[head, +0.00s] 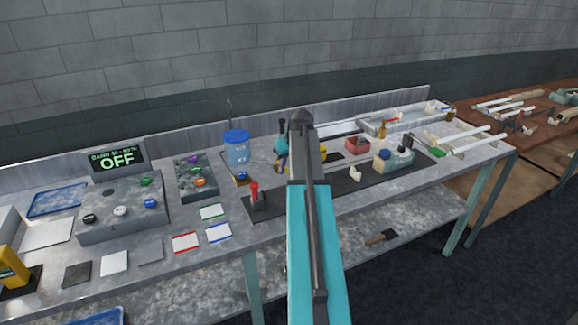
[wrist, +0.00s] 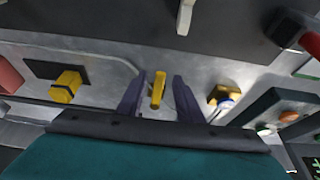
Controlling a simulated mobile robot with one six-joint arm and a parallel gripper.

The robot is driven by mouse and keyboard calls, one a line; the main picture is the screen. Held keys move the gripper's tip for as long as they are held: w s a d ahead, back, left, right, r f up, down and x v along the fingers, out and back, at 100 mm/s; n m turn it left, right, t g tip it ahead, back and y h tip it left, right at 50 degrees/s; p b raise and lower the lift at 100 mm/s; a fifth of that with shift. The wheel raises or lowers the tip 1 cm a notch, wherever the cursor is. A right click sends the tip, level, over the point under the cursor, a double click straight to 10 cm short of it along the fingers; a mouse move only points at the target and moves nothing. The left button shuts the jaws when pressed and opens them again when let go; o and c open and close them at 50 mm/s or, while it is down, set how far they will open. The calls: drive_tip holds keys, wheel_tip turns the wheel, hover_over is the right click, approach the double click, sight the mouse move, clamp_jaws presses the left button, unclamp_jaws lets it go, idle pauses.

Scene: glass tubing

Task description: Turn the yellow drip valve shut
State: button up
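A slim yellow valve handle (wrist: 158,90) stands on the grey bench in the wrist view. It looks like the drip valve and points nearly straight up and down in the picture. My gripper (wrist: 159,98) is open, with one dark finger on each side of the handle and a visible gap to both. I cannot tell whether the fingers are down at its height. In the head view my arm hides the handle, and my gripper (head: 281,168) shows only partly beside the arm.
A blocky yellow knob (wrist: 65,86) on a black plate sits left of my gripper in the wrist view. A blue-and-yellow piece (wrist: 224,97) lies close to the right finger. A blue-lidded container (head: 236,150) and a red lever (head: 254,195) stand nearby.

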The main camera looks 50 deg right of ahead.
drive_tip(key=shift+c, duration=0.5)
clamp_jaws()
drive_tip(key=shift+d, duration=0.15)
